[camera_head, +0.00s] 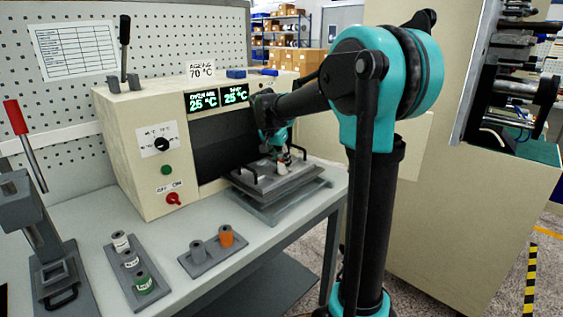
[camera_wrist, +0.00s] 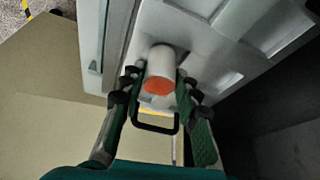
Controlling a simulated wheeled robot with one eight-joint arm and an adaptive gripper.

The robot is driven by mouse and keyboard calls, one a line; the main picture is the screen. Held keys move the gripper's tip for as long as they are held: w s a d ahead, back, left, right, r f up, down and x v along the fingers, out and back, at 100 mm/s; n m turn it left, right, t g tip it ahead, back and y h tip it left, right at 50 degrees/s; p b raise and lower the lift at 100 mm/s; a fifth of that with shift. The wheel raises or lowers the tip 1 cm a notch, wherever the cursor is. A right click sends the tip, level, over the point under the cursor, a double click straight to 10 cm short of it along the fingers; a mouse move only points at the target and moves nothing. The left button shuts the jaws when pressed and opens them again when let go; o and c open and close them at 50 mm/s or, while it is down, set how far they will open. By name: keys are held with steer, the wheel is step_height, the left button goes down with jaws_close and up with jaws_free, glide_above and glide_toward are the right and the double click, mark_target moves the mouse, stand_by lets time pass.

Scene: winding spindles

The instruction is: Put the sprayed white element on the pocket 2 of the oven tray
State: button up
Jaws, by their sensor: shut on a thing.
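A white cylindrical element (camera_wrist: 161,62) with an orange end face is between the two fingers of my gripper (camera_wrist: 160,85) in the wrist view. The gripper is shut on it. In the head view my gripper (camera_head: 279,148) is low over the grey oven tray (camera_head: 262,189), with the white element (camera_head: 282,168) below it. The tray has black handles and stands in front of the oven's dark opening. In the wrist view the tray (camera_wrist: 222,25) shows recessed pockets beyond the element. I cannot tell whether the element touches the tray or which pocket it is at.
The oven (camera_head: 145,150) stands directly behind and left of the tray. A lever press (camera_head: 40,235) stands at the left.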

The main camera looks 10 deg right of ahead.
steer(key=shift+f, duration=0.1)
steer(key=o, duration=1.2)
steer(key=shift+c, duration=0.2)
steer(key=v, duration=1.2)
steer(key=shift+d, duration=0.1)
